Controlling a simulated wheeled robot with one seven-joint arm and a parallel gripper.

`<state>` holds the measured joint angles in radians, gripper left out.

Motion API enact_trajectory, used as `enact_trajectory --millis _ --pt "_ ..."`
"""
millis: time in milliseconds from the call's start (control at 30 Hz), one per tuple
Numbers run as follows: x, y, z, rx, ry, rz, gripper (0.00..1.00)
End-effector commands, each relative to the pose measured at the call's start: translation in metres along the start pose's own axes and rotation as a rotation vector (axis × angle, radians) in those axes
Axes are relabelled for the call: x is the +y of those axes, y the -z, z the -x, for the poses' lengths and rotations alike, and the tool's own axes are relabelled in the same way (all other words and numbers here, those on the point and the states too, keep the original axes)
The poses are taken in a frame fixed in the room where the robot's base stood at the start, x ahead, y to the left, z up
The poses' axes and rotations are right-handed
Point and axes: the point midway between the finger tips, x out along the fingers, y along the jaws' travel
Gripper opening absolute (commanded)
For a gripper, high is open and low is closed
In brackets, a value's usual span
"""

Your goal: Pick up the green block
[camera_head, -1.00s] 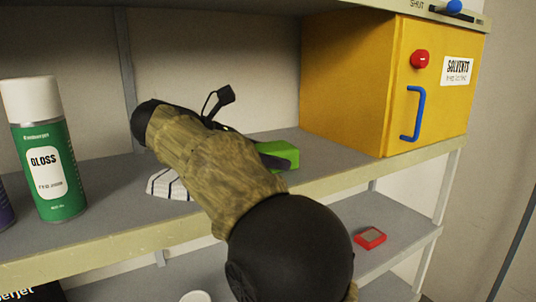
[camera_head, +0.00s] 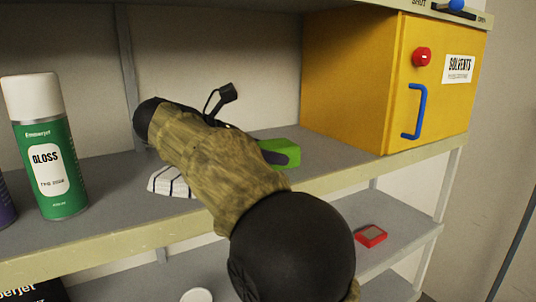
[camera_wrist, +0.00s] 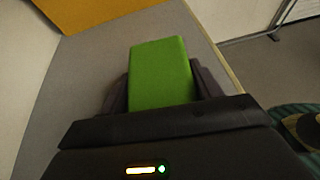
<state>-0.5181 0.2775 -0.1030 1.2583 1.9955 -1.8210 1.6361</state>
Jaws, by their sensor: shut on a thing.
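The green block (camera_head: 281,151) is on or just above the grey upper shelf, left of the yellow cabinet. My arm hides part of it in the head view. In the wrist view the green block (camera_wrist: 160,74) lies between the two dark fingers of my gripper (camera_wrist: 161,88), which are shut on its sides. Whether the block touches the shelf is hard to tell. In the head view only a dark finger of my gripper (camera_head: 287,156) shows against the block.
A yellow solvents cabinet (camera_head: 345,80) with a blue handle (camera_head: 415,112) stands to the right. A green and white spray can (camera_head: 46,150) stands at the left. A striped cloth-like item (camera_head: 168,182) lies by my arm. A red item (camera_head: 370,236) is on the lower shelf.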

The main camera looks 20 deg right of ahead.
Motion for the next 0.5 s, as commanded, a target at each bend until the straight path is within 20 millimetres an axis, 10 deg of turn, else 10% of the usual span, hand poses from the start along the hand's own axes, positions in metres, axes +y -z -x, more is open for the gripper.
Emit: enact_trajectory --millis 500 --pt "0.001 -0.039 0.016 0.0 -0.001 -0.005 0.41"
